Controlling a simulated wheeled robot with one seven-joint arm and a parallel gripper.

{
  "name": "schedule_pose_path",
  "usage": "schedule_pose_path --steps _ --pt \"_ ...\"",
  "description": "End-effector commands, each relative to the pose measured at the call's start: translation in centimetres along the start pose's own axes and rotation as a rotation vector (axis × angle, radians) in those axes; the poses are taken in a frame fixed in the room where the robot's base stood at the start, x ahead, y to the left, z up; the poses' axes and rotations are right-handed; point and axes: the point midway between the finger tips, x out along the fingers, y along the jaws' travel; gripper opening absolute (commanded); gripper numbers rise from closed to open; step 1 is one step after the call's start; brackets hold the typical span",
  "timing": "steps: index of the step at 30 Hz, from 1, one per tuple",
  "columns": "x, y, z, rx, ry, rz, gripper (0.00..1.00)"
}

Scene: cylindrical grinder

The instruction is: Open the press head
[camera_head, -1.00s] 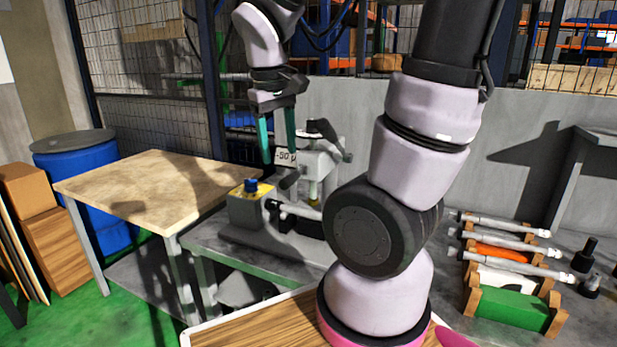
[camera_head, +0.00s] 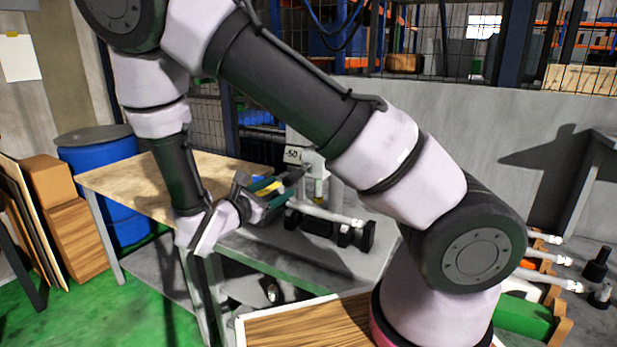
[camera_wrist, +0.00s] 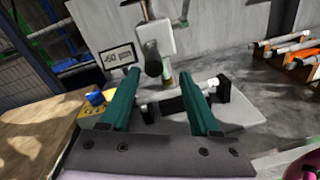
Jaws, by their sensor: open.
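The press head is a pale block (camera_wrist: 155,40) with a dark cylindrical handle (camera_wrist: 152,62), near the top middle of the wrist view. In the head view the press head (camera_head: 314,163) is partly hidden behind my arm. A display reading -50 (camera_wrist: 117,57) sits to its left. A light metal shaft (camera_wrist: 166,96) lies across a black fixture below the head; the shaft also shows in the head view (camera_head: 325,213). My gripper (camera_wrist: 160,77) is open, its teal fingers pointing toward the press, with the handle seen between the fingertips. I cannot tell whether they touch it.
A wooden-topped table (camera_head: 130,180) stands left of the press bench (camera_head: 290,260). A blue button (camera_wrist: 95,99) on a yellow-topped box is left of my fingers. A rack with several shafts (camera_wrist: 290,50) is at the right. A grey wall (camera_head: 450,110) stands behind.

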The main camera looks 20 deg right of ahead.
Motion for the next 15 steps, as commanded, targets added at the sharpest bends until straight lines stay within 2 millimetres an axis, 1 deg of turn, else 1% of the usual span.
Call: schedule_pose_path --steps 1,3,5,7,11,15 --pt "-0.5 0.4 -0.5 -0.02 -0.01 0.036 0.63" --pt "-0.7 0.7 -0.8 -0.035 -0.018 0.066 0.63" --pt "-0.7 0.9 -0.9 -0.04 -0.022 0.077 0.63" --pt "-0.2 1.0 -0.9 -0.042 -0.024 0.081 0.63" --pt "1.7 1.0 -0.8 -0.042 -0.024 0.076 0.63" --pt "4.5 1.2 -0.7 -0.042 -0.025 0.073 0.63"
